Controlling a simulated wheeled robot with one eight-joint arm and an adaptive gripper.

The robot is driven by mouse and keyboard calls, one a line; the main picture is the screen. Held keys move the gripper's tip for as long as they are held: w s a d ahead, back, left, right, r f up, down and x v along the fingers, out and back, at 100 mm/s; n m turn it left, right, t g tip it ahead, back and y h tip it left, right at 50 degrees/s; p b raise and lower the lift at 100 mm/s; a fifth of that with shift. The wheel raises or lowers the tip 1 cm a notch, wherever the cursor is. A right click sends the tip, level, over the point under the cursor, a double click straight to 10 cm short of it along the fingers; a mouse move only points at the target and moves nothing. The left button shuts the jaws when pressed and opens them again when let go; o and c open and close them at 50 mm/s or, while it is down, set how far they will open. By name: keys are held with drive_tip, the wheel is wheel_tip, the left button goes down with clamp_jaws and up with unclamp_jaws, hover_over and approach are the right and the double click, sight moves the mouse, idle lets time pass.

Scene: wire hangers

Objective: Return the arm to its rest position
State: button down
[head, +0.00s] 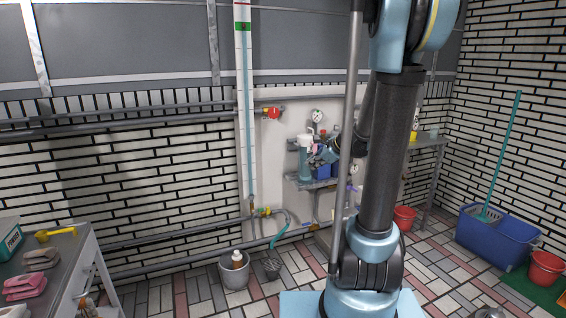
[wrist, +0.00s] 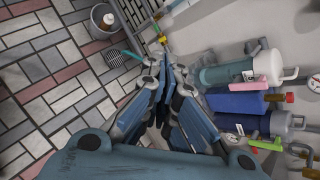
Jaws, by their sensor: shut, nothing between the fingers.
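My arm rises from its light blue base on the right of the head view and bends out of the top of the picture. My gripper (wrist: 172,78) fills the middle of the wrist view, with its blue and grey fingers shut and nothing between them. In the head view my gripper (head: 322,157) shows small in front of the wall shelf, partly mixed with the things behind it. The distance between it and the shelf is hard to tell.
A wall shelf (head: 300,183) bears a teal-and-white canister (wrist: 226,73), a blue container (wrist: 236,102) and other bottles close to my gripper. A grey bucket (head: 234,272) stands on the floor by the wall. A cart (head: 75,262) is at left, a blue mop bucket (head: 497,232) at right.

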drive_tip(key=s+d+f+n+g+h, duration=0.1)
drive_tip(key=s+d+f+n+h, duration=0.1)
drive_tip(key=s+n, duration=0.5)
drive_tip(key=s+d+f+n+g+h, duration=0.2)
drive_tip(key=s+f+n, duration=0.2)
drive_tip(key=s, duration=1.1)
drive_tip(key=s+d+f+n+g+h, duration=0.2)
drive_tip(key=s+d+f+n, duration=0.1)
drive_tip(key=s+n, duration=0.6)
drive_tip(key=shift+s+n, duration=0.4)
drive_tip(key=shift+s, duration=0.75)
drive_tip(key=shift+w+f, duration=0.15)
drive_tip(key=shift+w, duration=0.35)
